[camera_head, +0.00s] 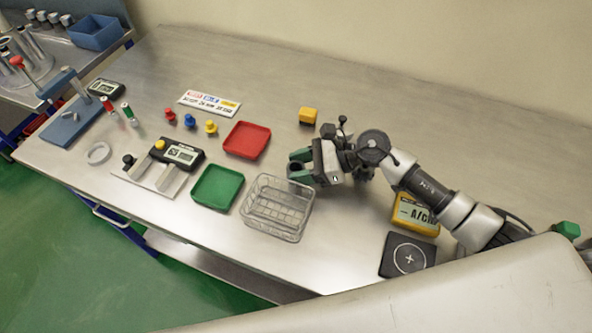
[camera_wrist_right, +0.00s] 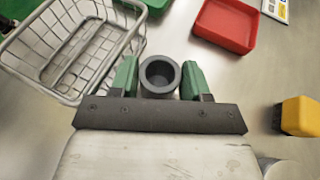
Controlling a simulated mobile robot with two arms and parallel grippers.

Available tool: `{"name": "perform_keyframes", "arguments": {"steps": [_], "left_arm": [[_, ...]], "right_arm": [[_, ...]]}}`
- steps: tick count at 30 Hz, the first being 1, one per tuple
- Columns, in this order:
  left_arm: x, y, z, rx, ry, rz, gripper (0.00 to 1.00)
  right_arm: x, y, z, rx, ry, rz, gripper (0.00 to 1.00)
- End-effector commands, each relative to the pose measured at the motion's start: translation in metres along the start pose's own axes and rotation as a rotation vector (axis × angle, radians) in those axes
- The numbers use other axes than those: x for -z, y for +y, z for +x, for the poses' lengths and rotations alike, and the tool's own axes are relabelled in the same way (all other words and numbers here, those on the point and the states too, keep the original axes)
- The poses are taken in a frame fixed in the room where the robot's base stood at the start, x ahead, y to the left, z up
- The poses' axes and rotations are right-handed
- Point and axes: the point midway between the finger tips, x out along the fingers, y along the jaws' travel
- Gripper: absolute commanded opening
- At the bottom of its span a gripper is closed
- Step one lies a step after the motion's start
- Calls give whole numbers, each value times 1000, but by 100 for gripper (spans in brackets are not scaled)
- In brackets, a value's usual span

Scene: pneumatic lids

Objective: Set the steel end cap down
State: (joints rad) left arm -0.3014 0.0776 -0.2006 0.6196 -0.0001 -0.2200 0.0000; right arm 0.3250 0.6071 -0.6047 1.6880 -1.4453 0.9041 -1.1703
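The steel end cap (camera_wrist_right: 160,76) is a short grey cylinder with an open, hollow end facing the camera in the right wrist view. My right gripper (camera_wrist_right: 160,78) has its green fingers closed on either side of the cap, touching it. The cap is small and mostly hidden by the fingers there. I cannot tell whether its lower end touches the table.
The wire basket (camera_head: 277,208) stands close to the fingers. A green tray (camera_head: 217,187) and red tray (camera_head: 247,139) lie left. A yellow block (camera_head: 308,116) is behind. A yellow meter (camera_head: 415,214) and black pad with a cross (camera_head: 407,256) lie right. The table between basket and pad is clear.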

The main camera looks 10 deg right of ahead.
Motion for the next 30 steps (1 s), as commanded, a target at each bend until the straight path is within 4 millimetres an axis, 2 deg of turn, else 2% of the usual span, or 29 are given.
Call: {"name": "perform_keyframes", "arguments": {"steps": [1, 8, 17, 23, 26, 30], "left_arm": [[0, 0, 0, 0, 0, 0, 43], [0, 0, 0, 0, 0, 1, 43], [0, 0, 1, 1, 0, 1, 43], [0, -2, 8, 2, 0, 1, 43], [-1, -2, 13, 3, 1, 1, 43], [0, -3, 19, 4, 1, 1, 43]], "right_arm": [[0, 0, 0, 0, 0, 0, 38], [-1, 0, 0, 0, -2, -1, 3], [-4, 0, -2, 0, -2, -1, 3], [-22, -1, -10, 1, -2, -7, 3], [-39, -1, -17, 1, -2, -9, 3], [-43, 22, -41, -1, 4, -4, 3]]}}
